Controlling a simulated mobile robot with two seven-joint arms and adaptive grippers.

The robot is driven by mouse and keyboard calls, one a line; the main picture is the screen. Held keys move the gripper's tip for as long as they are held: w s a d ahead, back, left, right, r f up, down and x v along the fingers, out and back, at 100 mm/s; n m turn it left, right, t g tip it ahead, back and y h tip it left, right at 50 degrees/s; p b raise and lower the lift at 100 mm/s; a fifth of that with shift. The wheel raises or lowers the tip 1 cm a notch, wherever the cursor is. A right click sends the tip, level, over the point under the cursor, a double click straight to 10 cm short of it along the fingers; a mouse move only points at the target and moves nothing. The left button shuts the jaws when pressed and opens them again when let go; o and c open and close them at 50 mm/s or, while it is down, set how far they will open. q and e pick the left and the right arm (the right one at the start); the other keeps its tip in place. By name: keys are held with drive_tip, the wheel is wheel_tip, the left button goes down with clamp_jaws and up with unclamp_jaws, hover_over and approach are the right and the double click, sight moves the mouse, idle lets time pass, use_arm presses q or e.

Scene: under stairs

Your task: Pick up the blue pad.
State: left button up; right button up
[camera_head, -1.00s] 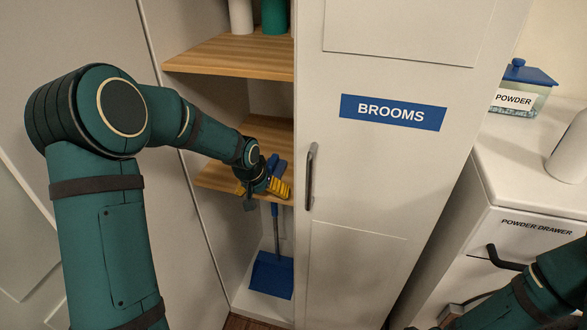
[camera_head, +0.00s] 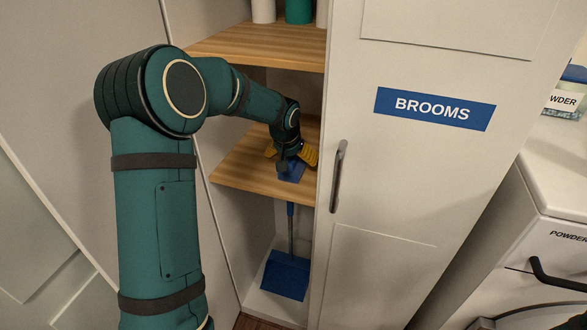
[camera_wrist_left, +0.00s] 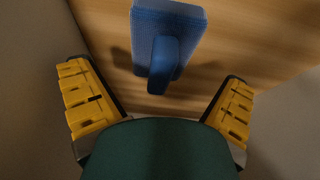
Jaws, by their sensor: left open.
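The blue pad (camera_wrist_left: 168,30) lies on a wooden shelf in the left wrist view, with a raised blue handle on its top. In the head view a part of the blue pad (camera_head: 291,172) shows below my left gripper (camera_head: 291,158), on the middle shelf of the cabinet. My left gripper is open, and in the left wrist view its yellow fingers (camera_wrist_left: 158,98) stand apart on either side. The pad's handle reaches toward the space between the fingers, and nothing is held.
The cabinet door marked BROOMS (camera_head: 400,150) stands right of the opening. An upper shelf (camera_head: 265,45) with bottles hangs above the arm. A blue dustpan (camera_head: 286,275) stands on the cabinet floor below the middle shelf (camera_head: 240,170).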

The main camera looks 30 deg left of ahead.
sight(294, 163)
use_arm(q)
drive_tip(key=x, duration=0.4)
drive_tip(key=shift+b, duration=0.35)
drive_tip(key=shift+r, duration=0.1)
drive_tip(key=shift+c, duration=0.6)
drive_tip(key=c, duration=1.1)
drive_tip(key=shift+o, duration=0.2)
drive_tip(key=shift+r, duration=0.55)
wheel_tip(294, 163, up, 3)
drive_tip(key=shift+s+f+p, duration=0.15)
drive_tip(key=shift+s+p, duration=0.05)
drive_tip(key=shift+p, duration=0.45)
drive_tip(key=s+d, duration=0.4)
drive_tip(key=s, duration=1.3)
drive_tip(key=shift+f, duration=0.15)
drive_tip(key=shift+d, duration=0.1)
